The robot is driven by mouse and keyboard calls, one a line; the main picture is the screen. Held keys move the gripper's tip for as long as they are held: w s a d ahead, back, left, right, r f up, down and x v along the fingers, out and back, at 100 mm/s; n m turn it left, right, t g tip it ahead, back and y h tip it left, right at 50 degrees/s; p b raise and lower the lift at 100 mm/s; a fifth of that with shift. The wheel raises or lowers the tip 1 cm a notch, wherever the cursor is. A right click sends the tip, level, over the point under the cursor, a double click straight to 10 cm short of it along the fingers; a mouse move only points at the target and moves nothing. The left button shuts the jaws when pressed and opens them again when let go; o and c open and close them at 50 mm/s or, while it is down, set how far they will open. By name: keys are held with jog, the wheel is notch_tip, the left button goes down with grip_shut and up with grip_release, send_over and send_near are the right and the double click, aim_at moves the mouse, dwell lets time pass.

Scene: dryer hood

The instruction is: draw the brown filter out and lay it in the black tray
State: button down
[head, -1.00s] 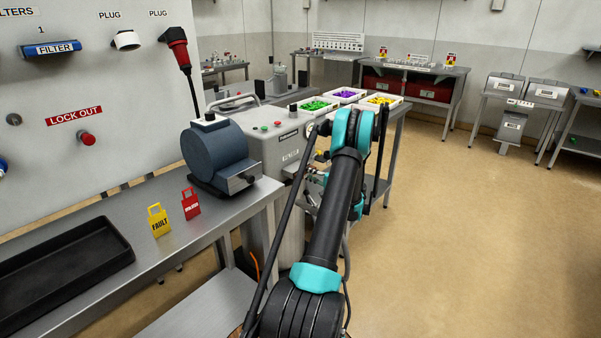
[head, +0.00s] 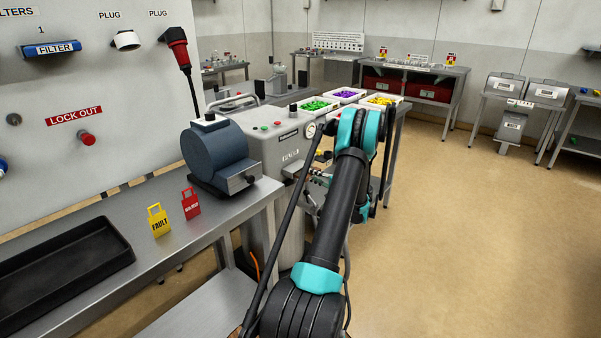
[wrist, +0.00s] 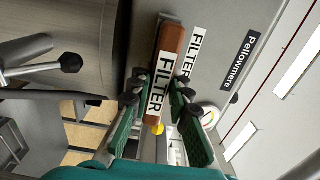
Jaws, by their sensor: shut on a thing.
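The brown filter (wrist: 172,42) is a long bar with a white FILTER label, seen in the wrist view. My gripper (wrist: 156,96) is shut on it, with one green-padded finger on each side. The filter's far end is at the grey machine face, beside a second FILTER label; I cannot tell how much of it is inside. In the head view my arm hides the filter and most of my gripper at the front of the grey machine (head: 268,140). The black tray (head: 60,272) lies on the bench at the lower left and looks empty.
Yellow (head: 158,220) and red (head: 191,204) tags stand on the bench right of the tray. A dark blue cylindrical unit (head: 215,155) stands between them and the machine. In the wrist view a black-knobbed lever (wrist: 68,63) is left of the filter. Floor to the right is clear.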

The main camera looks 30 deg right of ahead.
jog(key=shift+v, duration=2.35)
jog(key=shift+v, duration=1.55)
jog(key=v, duration=1)
